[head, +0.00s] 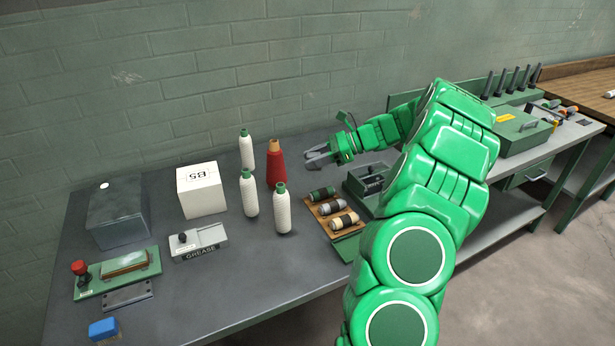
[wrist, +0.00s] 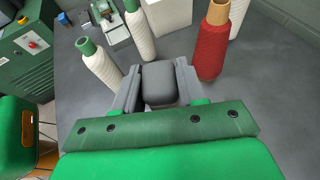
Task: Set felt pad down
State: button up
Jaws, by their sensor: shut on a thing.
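My gripper (head: 318,154) reaches over the back of the grey workbench, just right of the red cone. In the wrist view my gripper (wrist: 158,84) is shut on a dark grey block with rounded edges, which I take to be the felt pad (wrist: 158,80). The pad sits between the two grey fingers. In the head view the pad is too small to make out apart from the grey fingers. I cannot tell whether the pad touches the bench top (wrist: 215,90) or hangs above it.
The red cone (head: 275,167) and several white spools (head: 282,212) stand upright left of my gripper. A white box (head: 200,190), a grease tray (head: 199,243) and a wooden rack of small spools (head: 333,215) share the bench. The brick wall (head: 300,60) is close behind.

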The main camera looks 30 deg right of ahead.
jog(key=w+d+f, duration=0.3)
jog(key=w+f, duration=0.1)
jog(key=w, duration=0.4)
send_over(308, 177)
jog(key=shift+f, duration=2.9)
jog(key=shift+w+f, duration=0.15)
jog(key=shift+f, duration=1.5)
jog(key=shift+f, duration=0.1)
jog(key=o, duration=1)
jog(key=shift+d+r, duration=0.2)
jog(key=v, duration=1.1)
jog(key=shift+d, duration=0.2)
